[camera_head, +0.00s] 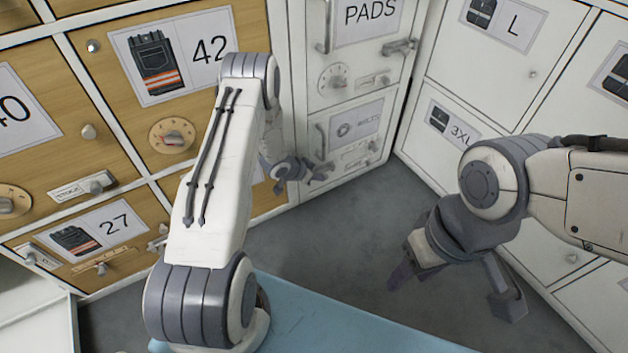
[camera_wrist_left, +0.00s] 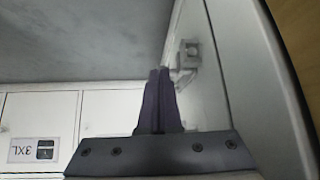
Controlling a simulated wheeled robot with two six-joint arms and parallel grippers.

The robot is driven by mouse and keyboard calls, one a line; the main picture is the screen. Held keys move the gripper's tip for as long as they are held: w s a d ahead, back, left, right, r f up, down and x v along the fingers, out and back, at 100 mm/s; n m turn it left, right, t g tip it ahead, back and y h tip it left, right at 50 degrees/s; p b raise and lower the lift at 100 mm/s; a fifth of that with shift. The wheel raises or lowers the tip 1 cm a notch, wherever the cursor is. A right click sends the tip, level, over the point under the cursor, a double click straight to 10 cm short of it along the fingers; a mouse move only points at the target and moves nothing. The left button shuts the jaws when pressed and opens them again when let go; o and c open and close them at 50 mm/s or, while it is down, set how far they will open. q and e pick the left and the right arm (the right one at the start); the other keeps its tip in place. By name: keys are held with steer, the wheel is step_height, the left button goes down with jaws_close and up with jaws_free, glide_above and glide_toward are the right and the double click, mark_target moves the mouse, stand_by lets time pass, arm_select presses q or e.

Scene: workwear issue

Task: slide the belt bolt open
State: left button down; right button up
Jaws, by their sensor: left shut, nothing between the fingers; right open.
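The white belt door (camera_head: 344,142) is low in the white cabinet, with a small grey belt label (camera_head: 359,122) on it. Small metal fittings sit below the label; the lowest looks like the bolt (camera_head: 357,163), but its detail is too small to tell its position. My left gripper (camera_head: 316,173) is shut and empty, to the left of these fittings. In the left wrist view its dark fingers (camera_wrist_left: 160,98) are together, close to a grey metal fitting (camera_wrist_left: 187,58) on a white door; contact cannot be told. My right gripper (camera_head: 455,290) is open and empty at the right.
The pads door (camera_head: 312,75) with a dial and latch is above. Wooden lockers (camera_head: 110,130) stand at the left, behind my left arm. White lockers (camera_head: 480,65) stand at the right. Grey floor (camera_head: 340,235) lies open in between. A light blue surface (camera_head: 330,320) is in front.

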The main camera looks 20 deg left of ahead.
arm_select(q)
steer(key=shift+w+d+p, duration=0.6)
steer(key=shift+w+d, duration=0.3)
steer(key=shift+w, duration=0.2)
arm_select(e)
steer(key=shift+w+r, duration=0.5)
steer(key=shift+r, duration=0.1)
arm_select(q)
steer(key=s+f+p+v, duration=0.1)
steer(key=p+v, duration=0.7)
steer(key=v, duration=0.6)
steer(key=shift+a, duration=0.35)
arm_select(e)
step_height(320, 180, up, 8)
steer(key=shift+s+a+r, duration=0.15)
steer(key=shift+s+a, duration=0.25)
